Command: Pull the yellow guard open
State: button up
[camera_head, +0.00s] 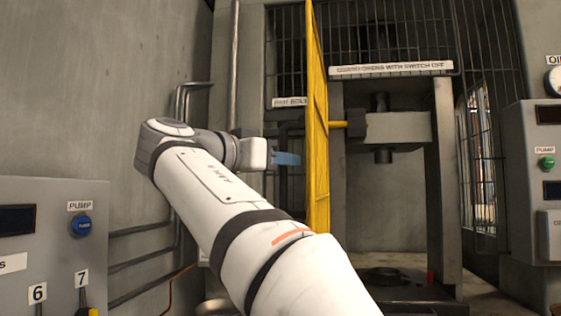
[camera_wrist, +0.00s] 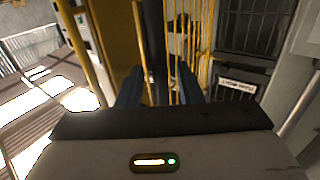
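The yellow guard (camera_head: 318,120) is seen nearly edge-on in the head view, as a tall narrow panel standing out from the press opening. In the wrist view its yellow bars (camera_wrist: 203,45) rise beyond the fingers. My gripper (camera_head: 288,159) has blue fingers and is just left of the guard in the head view. In the wrist view my gripper (camera_wrist: 158,86) has its two fingers apart, with a dark upright bar (camera_wrist: 155,45) showing in the gap between them. I cannot tell whether the fingers touch that bar.
The press frame (camera_head: 445,170) stands behind and right of the guard, under a white warning sign (camera_head: 391,69). A pump panel (camera_head: 40,235) stands at the left, and another panel (camera_head: 540,175) at the right. A grey wall (camera_head: 110,80) with pipes is at the left.

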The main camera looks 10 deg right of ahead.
jog(key=v, duration=0.6)
jog(key=shift+p, duration=0.3)
